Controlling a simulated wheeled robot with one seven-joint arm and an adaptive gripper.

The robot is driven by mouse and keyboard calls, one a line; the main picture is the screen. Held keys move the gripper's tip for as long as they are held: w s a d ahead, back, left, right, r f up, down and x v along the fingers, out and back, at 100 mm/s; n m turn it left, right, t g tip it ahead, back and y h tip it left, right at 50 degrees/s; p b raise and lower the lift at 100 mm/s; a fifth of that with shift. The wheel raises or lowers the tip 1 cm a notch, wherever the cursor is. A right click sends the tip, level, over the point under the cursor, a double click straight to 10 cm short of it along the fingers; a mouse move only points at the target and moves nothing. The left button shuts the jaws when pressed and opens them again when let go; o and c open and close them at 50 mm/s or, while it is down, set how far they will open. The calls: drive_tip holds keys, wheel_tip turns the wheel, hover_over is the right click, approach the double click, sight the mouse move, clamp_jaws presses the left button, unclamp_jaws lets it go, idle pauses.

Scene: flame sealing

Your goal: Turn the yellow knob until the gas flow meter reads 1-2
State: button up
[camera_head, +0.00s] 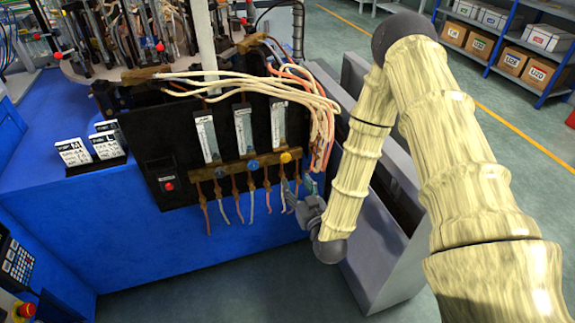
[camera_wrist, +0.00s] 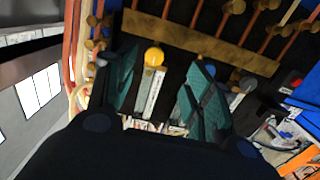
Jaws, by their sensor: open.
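The yellow knob (camera_head: 285,157) sits on the brass manifold bar under the rightmost gas flow meter (camera_head: 279,125). The meter's reading is too small to make out. My gripper (camera_head: 297,187) is just below and slightly right of the knob in the head view, fingers towards the panel. In the wrist view the yellow knob (camera_wrist: 154,57) shows between the two spread green fingers of my gripper (camera_wrist: 158,78), nearer the left one. The fingers are open with nothing held; whether either touches the knob cannot be told. Part of the flow meter (camera_wrist: 149,88) shows beyond the knob.
Pale hoses (camera_head: 318,115) hang at the right, and copper and white tubes hang below the bar. A grey cabinet (camera_head: 372,250) stands close right of my gripper.

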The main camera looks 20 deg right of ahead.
sight(286, 159)
drive_tip(key=shift+t, duration=0.3)
drive_tip(key=w, duration=0.3)
drive_tip(key=w+p, duration=0.1)
drive_tip(key=w, duration=0.3)
drive_tip(key=w+r, duration=0.1)
drive_tip(key=w, duration=0.3)
drive_tip(key=shift+w, duration=0.15)
drive_tip(key=shift+c, duration=0.2)
drive_tip(key=c, duration=1)
